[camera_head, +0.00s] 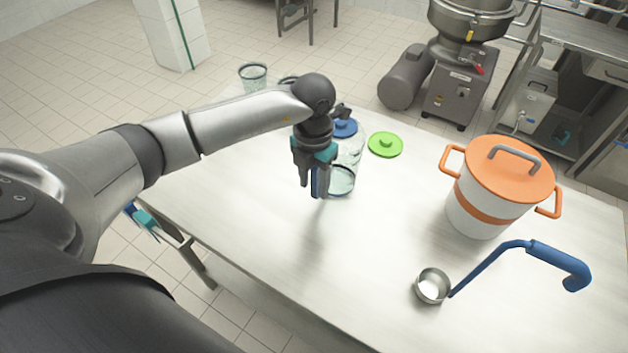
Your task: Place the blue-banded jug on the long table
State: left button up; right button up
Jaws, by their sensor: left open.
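My left gripper (316,192) points down over the long table (270,215), with its fingers apart. A blue strip shows at its fingers; I cannot tell whether it is part of the gripper or of something behind. Right beside and behind it is clear glassware (351,157) with a dark rim, partly hidden by the gripper. I cannot tell whether this is one vessel or more, or whether the fingers touch it. No blue band on a jug can be made out clearly. My right gripper is not in view.
A blue lid (345,128) and a green lid (386,144) lie behind the glassware. A clear cup (253,76) stands at the far left corner. An orange-lidded pot (487,208) and a blue-handled ladle (433,287) are at the right. The table's front middle is clear.

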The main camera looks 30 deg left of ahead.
pick_arm(q)
jog(key=shift+r, duration=0.1)
notch_tip(320, 180, up, 12)
jog(key=shift+r+p, duration=0.1)
jog(key=shift+p, duration=0.25)
